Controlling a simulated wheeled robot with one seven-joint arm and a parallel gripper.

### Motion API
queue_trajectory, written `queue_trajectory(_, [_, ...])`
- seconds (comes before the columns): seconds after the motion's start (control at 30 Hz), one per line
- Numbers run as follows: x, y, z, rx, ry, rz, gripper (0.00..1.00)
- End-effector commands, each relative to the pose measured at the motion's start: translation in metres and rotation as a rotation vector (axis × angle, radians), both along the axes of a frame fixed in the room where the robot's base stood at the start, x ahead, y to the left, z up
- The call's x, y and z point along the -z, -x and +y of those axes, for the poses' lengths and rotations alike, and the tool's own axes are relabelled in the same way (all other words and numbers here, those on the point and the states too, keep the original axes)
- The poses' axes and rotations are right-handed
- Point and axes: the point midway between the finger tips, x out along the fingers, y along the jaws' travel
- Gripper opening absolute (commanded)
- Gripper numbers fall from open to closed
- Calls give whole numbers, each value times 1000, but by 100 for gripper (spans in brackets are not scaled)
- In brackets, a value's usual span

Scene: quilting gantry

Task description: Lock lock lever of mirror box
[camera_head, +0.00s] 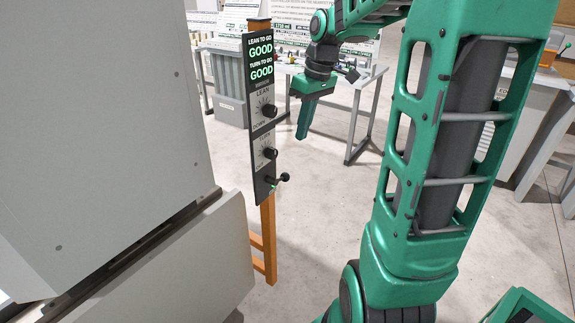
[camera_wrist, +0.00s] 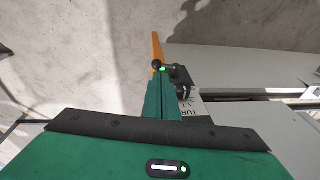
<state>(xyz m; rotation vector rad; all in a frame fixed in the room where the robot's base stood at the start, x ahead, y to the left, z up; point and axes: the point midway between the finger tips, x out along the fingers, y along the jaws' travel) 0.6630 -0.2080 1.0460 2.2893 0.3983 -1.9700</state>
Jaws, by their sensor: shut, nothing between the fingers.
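The mirror box (camera_head: 260,150) is a narrow dark panel on an orange post, with two green "GOOD" readouts at its top. Its lock lever (camera_head: 284,178) is a short black lever with a ball end near the panel's bottom, sticking out to the right, with a small green spot by its base. In the wrist view the lever's black ball (camera_wrist: 158,64) shows just beyond the fingertips. My gripper (camera_head: 302,136) is shut and empty, pointing down, right of the panel and above the lever in the picture. The closed fingers (camera_wrist: 161,84) also show in the wrist view; contact with the lever cannot be told.
The panel carries a LEAN knob (camera_head: 269,110) and a TURN knob (camera_head: 270,153) above the lever. A large grey cabinet (camera_head: 100,130) fills the left. The orange post (camera_head: 268,240) stands below the panel. Tables stand behind; the floor right of the post is clear.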

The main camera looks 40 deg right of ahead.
Motion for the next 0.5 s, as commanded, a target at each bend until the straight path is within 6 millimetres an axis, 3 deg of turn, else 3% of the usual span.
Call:
queue_trajectory(0.13, [-2, -19, -6, -73, -11, -23, 0])
queue_trajectory(0.5, [-3, -21, -7, -85, -12, -27, 0])
